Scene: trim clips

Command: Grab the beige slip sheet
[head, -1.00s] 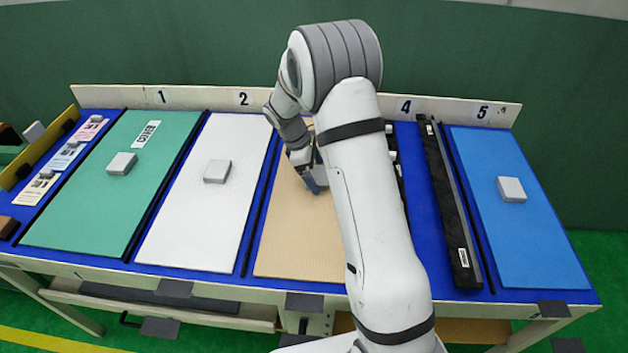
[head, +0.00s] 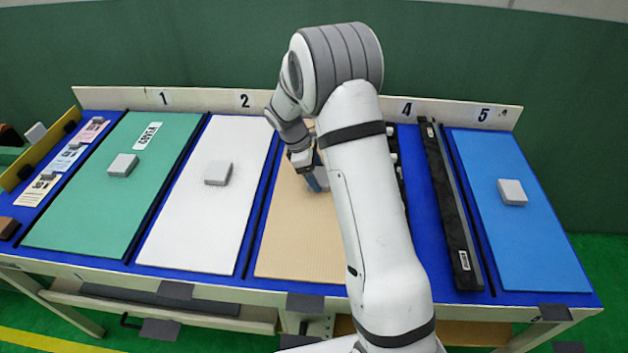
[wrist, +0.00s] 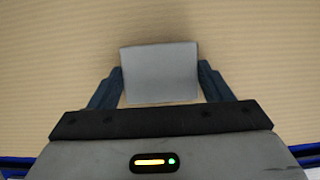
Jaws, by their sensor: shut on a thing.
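The beige slip sheet (head: 290,240) lies in the middle bay of the blue table, partly hidden behind my arm. It also fills most of the wrist view (wrist: 50,60). A grey block (wrist: 160,72) sits on the sheet's face, and each panel nearby carries a similar block. My gripper (head: 317,178) is over the sheet's upper half. In the wrist view its two dark fingers (wrist: 160,80) are shut on the grey block, one on each side. I cannot tell whether the sheet is raised off the table.
A white panel (head: 200,225) and a green panel (head: 85,215) lie to the left. A long black strip (head: 450,215) and a blue panel (head: 525,240) lie to the right. A numbered board (head: 200,98) runs along the back edge.

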